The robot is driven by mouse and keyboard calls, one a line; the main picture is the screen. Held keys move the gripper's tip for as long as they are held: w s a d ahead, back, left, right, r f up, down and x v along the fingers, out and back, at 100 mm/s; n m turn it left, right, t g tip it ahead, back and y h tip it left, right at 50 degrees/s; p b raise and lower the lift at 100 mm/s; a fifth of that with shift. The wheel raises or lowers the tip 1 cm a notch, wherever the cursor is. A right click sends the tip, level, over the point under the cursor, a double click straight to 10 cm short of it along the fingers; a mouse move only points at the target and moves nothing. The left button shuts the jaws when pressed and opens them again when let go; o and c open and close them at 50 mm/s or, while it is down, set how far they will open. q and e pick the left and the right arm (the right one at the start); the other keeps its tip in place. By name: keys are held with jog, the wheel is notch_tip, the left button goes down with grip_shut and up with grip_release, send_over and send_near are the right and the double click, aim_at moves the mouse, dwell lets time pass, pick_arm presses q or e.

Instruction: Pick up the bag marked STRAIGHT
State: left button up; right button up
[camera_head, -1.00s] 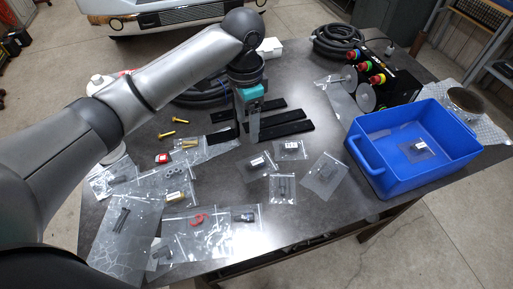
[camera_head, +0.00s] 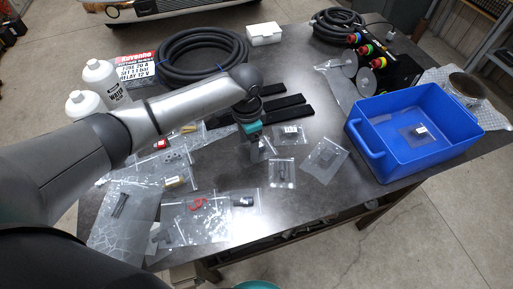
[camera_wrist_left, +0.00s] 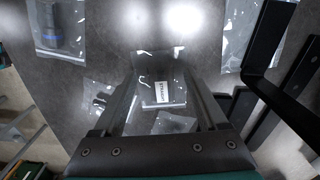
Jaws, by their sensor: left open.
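The bag marked STRAIGHT (camera_wrist_left: 162,92) is a small clear bag with a white printed label. In the left wrist view it lies between the fingers of my left gripper (camera_wrist_left: 163,80), which is open. In the head view my left gripper (camera_head: 256,146) is pointed down over this bag (camera_head: 266,149) and partly hides it. I cannot tell whether the fingers touch the bag. My right gripper is in neither view.
Other clear bags lie close by, one with dark parts (camera_head: 283,172), one with a black-and-white label (camera_head: 289,133) and another (camera_head: 324,157) to the right. Black bars (camera_head: 286,113) lie behind. A blue crate (camera_head: 377,155) stands at right, holding one bag.

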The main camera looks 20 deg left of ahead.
pick_arm(q)
jog(key=shift+f, duration=0.6)
grip_shut()
